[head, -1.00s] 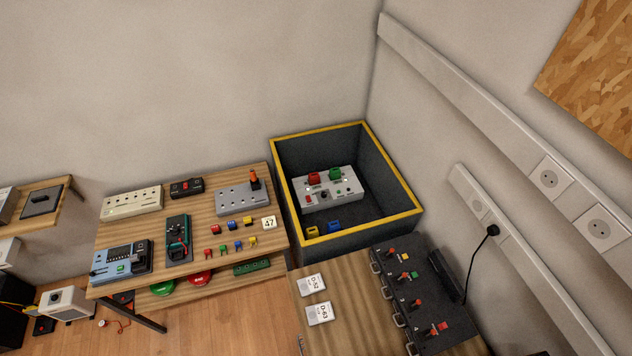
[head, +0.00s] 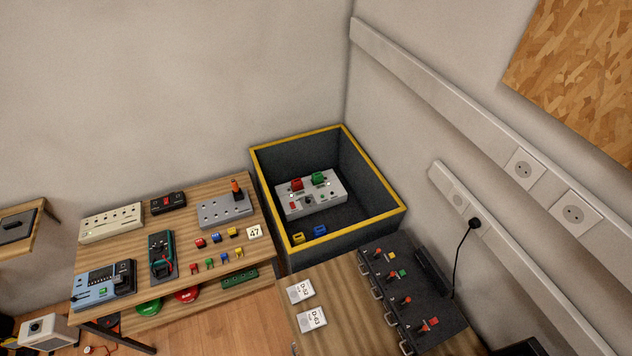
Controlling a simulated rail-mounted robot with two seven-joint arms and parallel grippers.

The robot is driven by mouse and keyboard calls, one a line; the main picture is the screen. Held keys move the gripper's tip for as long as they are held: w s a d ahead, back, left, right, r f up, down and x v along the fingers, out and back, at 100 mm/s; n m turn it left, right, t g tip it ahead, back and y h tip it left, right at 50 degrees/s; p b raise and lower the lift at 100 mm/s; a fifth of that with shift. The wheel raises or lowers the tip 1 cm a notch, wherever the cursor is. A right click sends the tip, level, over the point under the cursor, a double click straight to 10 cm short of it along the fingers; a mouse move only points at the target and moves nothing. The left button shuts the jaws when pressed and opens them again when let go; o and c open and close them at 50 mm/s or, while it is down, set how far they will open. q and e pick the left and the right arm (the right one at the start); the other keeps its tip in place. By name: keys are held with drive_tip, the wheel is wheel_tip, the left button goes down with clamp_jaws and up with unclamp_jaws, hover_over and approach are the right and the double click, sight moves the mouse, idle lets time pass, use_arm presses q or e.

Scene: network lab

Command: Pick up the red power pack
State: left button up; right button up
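A grey box (head: 322,198) sits inside the dark yellow-rimmed bin (head: 398,214). A red block (head: 297,184) and a green block (head: 318,178) stand on top of it. On the wooden table (head: 190,288) to the left, a small red block (head: 201,243) lies in a row with a blue and a yellow block. A smaller red piece (head: 194,267) is in the row in front. I cannot tell for certain which red thing is the power pack. Neither of my grippers is in view.
A blue block (head: 320,230) and a yellow block (head: 298,238) lie in the bin's near corner. A dark panel (head: 418,300) with red switches and two white labelled cards (head: 300,291) are on the nearer table. A cable (head: 463,258) hangs from a wall socket.

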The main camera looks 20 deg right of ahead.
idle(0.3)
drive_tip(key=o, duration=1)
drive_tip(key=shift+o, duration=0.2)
